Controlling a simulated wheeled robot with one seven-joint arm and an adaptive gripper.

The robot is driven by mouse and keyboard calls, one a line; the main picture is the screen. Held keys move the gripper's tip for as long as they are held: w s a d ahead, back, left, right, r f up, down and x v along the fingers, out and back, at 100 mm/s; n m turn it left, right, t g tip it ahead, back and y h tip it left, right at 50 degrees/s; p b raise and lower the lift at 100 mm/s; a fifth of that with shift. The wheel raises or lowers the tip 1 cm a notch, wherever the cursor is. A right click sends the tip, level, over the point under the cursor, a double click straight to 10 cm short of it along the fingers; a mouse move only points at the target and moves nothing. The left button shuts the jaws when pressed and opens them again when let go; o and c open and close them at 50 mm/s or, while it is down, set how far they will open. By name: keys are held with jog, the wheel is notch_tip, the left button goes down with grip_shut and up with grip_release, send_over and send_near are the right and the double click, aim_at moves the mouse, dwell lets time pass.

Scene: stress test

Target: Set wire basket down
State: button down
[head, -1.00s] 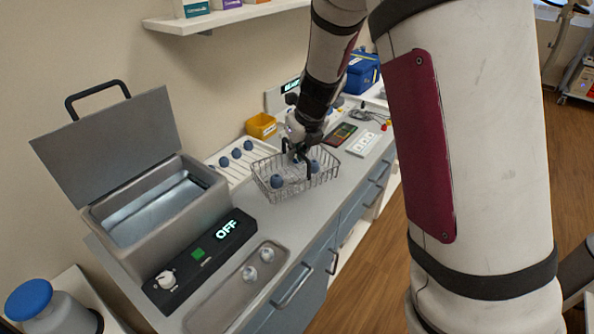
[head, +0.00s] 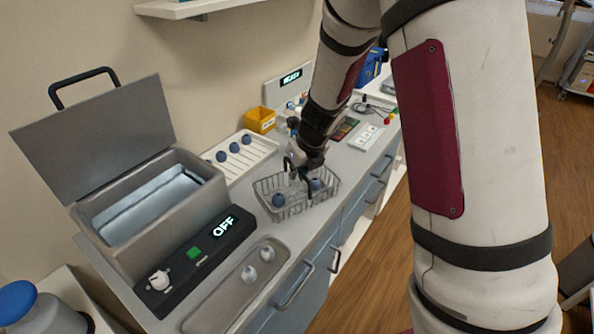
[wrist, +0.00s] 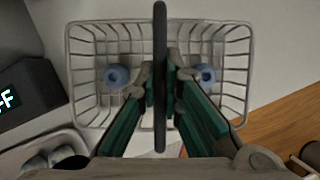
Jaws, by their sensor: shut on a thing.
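The wire basket (head: 297,209) hangs from my gripper (head: 301,165) by its dark handle, over the grey counter in the head view. I cannot tell whether its bottom touches the counter. Blue round-topped items sit inside it, one (head: 278,199) near its left end. In the wrist view, the basket (wrist: 70,70) lies below my gripper (wrist: 161,75), with the black handle bar (wrist: 160,110) between the fingers. The fingers are shut on the handle. They stand between two blue items, left (wrist: 116,76) and right (wrist: 205,75).
An open-lidded metal bath (head: 150,205) and its OFF panel (head: 195,258) stand left of the basket. A white rack (head: 245,160) with blue items is close behind. A shallow tray (head: 215,305) lies nearer me. A keypad (head: 366,137) lies beyond; the counter's front edge is close.

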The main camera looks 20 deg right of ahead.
jog(key=shift+f, duration=0.15)
jog(key=c, duration=1.8)
grip_release()
jog(key=shift+o, duration=0.2)
jog(key=p+v, duration=0.4)
jog(key=v, duration=0.7)
jog(key=shift+s+r, duration=0.1)
jog(key=shift+r, duration=0.25)
jog(key=s+a+r+n+y, duration=0.2)
jog(key=s+a+r+n, duration=0.2)
jog(key=s+r+n, duration=1.2)
jog(key=s+d+r+n+h, duration=0.1)
jog(key=s+d+n+h, duration=0.2)
jog(key=s+n, duration=0.9)
jog(key=n, duration=0.5)
jog(key=shift+s+t, duration=0.25)
jog(key=shift+t, duration=0.05)
